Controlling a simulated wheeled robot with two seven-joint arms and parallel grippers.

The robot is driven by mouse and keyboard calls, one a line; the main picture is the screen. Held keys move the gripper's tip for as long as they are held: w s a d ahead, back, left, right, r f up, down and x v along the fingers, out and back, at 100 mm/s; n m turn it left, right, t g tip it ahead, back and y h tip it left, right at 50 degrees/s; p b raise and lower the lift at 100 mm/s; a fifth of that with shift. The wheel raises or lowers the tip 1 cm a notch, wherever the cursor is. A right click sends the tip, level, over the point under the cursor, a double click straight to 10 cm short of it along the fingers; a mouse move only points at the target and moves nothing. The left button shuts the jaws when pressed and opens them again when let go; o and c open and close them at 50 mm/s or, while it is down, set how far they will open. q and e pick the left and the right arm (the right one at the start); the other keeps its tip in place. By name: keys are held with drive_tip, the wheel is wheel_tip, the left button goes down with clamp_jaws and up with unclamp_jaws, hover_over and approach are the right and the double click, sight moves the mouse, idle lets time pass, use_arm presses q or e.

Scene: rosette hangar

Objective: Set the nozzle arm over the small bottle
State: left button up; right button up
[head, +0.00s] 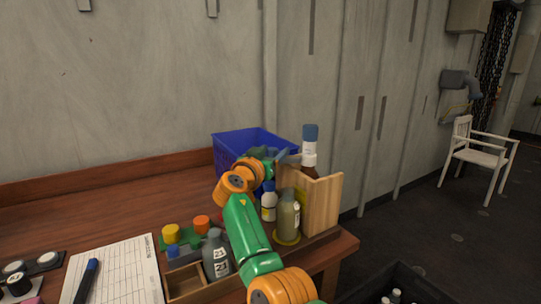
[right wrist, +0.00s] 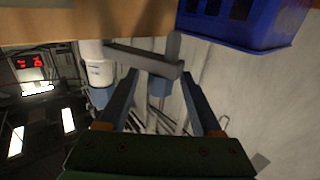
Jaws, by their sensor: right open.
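In the right wrist view, a grey bar with an upright knob, apparently the nozzle arm (right wrist: 145,60), lies across the space between my right gripper's fingertips (right wrist: 160,85). A blue block sits below the bar. The fingers stand apart, and I cannot tell whether they touch it. In the head view my right gripper (head: 283,159) is above the bottles, partly hidden by its own wrist. Below it are a white bottle with a blue cap (head: 269,207) and an olive bottle (head: 288,220) on a yellow disc. Which one is the small bottle is unclear. My left gripper is out of view.
A tall bottle with a blue cap (head: 310,150) stands behind a wooden board (head: 322,203). A blue crate (head: 232,145) is behind my wrist. The desk's back left is clear.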

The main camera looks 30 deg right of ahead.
drive_tip(key=shift+s+a+f+b, duration=0.2)
drive_tip(key=shift+a+b, duration=0.15)
drive_tip(key=shift+a, duration=0.05)
drive_tip(key=b+v, duration=0.2)
drive_tip(key=v, duration=0.3)
drive_tip(key=shift+s+a, duration=0.15)
drive_tip(key=shift+a, duration=0.1)
drive_tip(key=shift+s+r, duration=0.1)
drive_tip(key=shift+r, duration=0.05)
